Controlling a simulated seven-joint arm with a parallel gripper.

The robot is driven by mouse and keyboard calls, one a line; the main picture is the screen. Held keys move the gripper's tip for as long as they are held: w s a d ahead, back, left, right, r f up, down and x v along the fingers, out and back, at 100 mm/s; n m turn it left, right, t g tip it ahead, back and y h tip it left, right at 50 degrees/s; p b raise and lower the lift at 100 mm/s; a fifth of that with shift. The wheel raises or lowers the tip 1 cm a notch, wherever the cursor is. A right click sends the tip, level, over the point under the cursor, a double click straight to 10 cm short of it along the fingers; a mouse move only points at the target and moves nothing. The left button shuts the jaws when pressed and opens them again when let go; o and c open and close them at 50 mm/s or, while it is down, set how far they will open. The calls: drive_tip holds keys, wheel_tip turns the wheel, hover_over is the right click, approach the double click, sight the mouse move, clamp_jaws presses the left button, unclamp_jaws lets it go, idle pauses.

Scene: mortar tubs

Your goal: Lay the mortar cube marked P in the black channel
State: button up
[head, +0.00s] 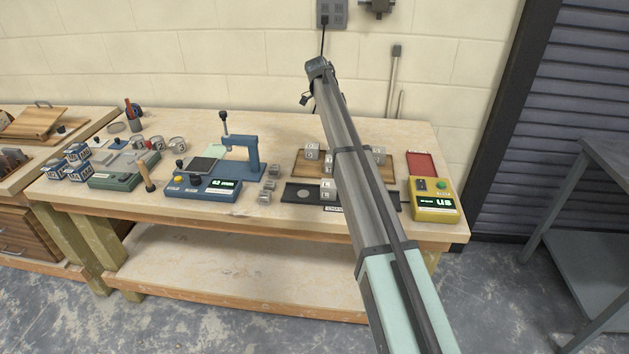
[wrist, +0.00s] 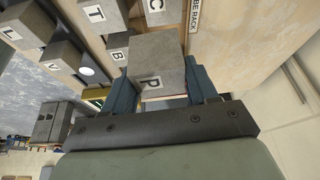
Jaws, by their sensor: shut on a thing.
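The mortar cube marked P (wrist: 160,62) is grey, with a white letter label. It sits between the two blue-grey fingers of my gripper (wrist: 161,88) in the wrist view, and the gripper is shut on it. In the head view my arm hides the gripper and I cannot make out cube P. The black channel (head: 288,196) lies at the front of the bench, partly behind my arm. A pale round disc and grey cubes are in or at it. In the wrist view, cubes marked L (wrist: 20,25) and V (wrist: 62,60) stand left of cube P.
A wooden tray (head: 299,168) with several cubes stands behind the channel. Cubes T (wrist: 98,15) and C (wrist: 160,8) are close to the held cube. A yellow device (head: 436,205) and red tray (head: 421,164) stand right; a blue press (head: 243,158) stands left.

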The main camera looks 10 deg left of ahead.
drive_tip(key=s+a+n, duration=0.1)
drive_tip(key=s+a, duration=1)
drive_tip(key=s, duration=0.5)
drive_tip(key=shift+m, duration=0.9)
drive_tip(key=shift+s+d+f, duration=0.25)
drive_tip(key=shift+s+f, duration=0.45)
drive_tip(key=shift+f, duration=0.95)
drive_tip(key=shift+s+d+f, duration=0.25)
drive_tip(key=shift+s+f, duration=0.45)
drive_tip(key=shift+f, duration=1)
drive_tip(key=shift+s+d+f, duration=0.25)
drive_tip(key=shift+s+f, duration=0.45)
drive_tip(key=shift+f, duration=0.95)
drive_tip(key=shift+f, duration=0.15)
drive_tip(key=o, duration=1.2)
drive_tip(key=shift+o, duration=0.2)
drive_tip(key=v, duration=1.2)
drive_tip(key=shift+w, duration=0.2)
